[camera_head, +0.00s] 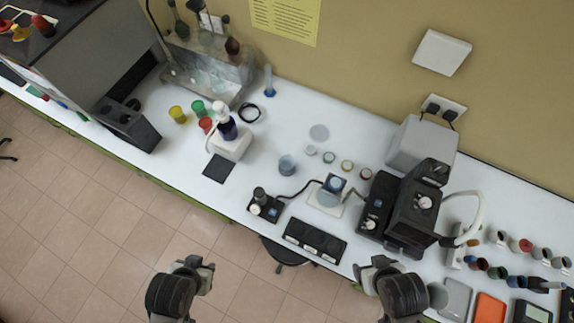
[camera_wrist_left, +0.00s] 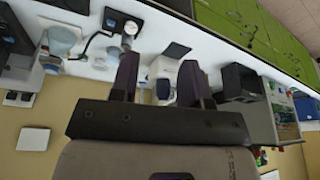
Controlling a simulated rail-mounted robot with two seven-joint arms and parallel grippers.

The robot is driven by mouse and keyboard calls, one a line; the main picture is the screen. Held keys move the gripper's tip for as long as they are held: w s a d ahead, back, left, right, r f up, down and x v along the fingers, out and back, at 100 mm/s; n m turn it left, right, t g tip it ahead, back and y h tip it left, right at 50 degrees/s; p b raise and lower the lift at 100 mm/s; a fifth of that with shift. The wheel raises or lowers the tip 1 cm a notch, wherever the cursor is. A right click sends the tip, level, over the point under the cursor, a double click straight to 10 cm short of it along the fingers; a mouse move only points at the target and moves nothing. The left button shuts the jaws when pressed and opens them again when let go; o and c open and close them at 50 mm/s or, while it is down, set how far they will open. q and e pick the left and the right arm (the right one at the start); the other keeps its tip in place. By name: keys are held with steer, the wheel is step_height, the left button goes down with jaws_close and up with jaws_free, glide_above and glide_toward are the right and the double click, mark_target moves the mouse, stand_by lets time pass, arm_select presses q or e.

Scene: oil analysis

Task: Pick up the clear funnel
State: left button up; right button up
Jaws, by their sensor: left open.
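I cannot pick out the clear funnel for certain. A pale, see-through round piece (camera_head: 319,132) lies on the white bench near the wall in the head view and may be it. A bluish clear cup (camera_head: 287,165) stands in front of it, to the left. My left gripper (camera_head: 205,272) is over the floor in front of the bench, well apart from both. In the left wrist view its two dark fingers (camera_wrist_left: 158,80) are spread with nothing between them. My right gripper (camera_head: 374,267) is near the bench's front edge; its jaws are too small to read.
A clear vessel on a stirrer plate (camera_head: 328,194), a black instrument (camera_head: 412,210) and a black three-part block (camera_head: 315,241) stand on the bench. Coloured cups (camera_head: 178,114) and a white device (camera_head: 231,143) are at left. Small jars (camera_head: 500,237) line the right end. The bench middle has free room.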

arm_select(q)
steer(key=o, duration=1.1)
steer(key=shift+d, duration=0.15)
